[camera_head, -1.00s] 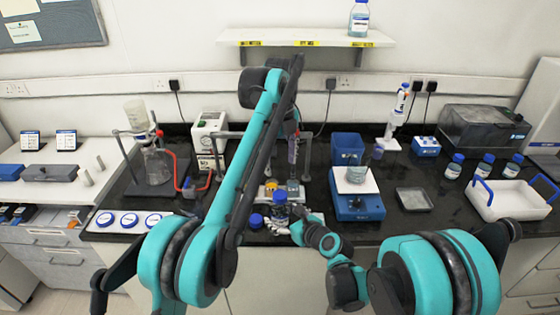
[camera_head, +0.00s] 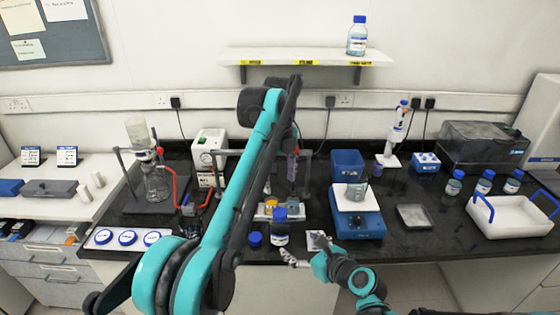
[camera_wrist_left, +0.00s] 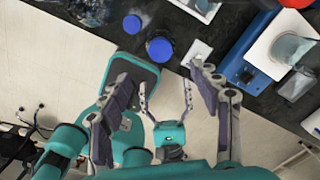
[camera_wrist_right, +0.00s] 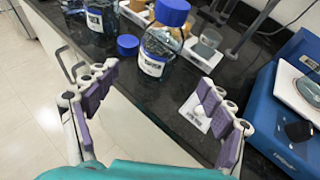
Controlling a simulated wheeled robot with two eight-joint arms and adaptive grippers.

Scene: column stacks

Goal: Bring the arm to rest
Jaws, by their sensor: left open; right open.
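My right gripper (camera_head: 304,249) is at the bench's front edge, open and empty. In the right wrist view its fingers (camera_wrist_right: 155,80) are spread, with a blue-capped bottle (camera_wrist_right: 160,50) standing upright beyond them, apart from them. That bottle (camera_head: 280,230) also shows in the head view. My left gripper (camera_wrist_left: 165,92) is open and empty in the left wrist view, pointing down with my right gripper below it. In the head view my left arm rises tall across the middle, and I cannot make out its fingers.
A loose blue cap (camera_head: 255,239) lies beside the bottle. A small white square (camera_wrist_right: 196,112) lies near the right fingers. A blue balance (camera_head: 357,222) stands to the right, a white tray (camera_head: 510,221) farther right. A shelf (camera_head: 290,56) hangs above. Glassware stands at the left.

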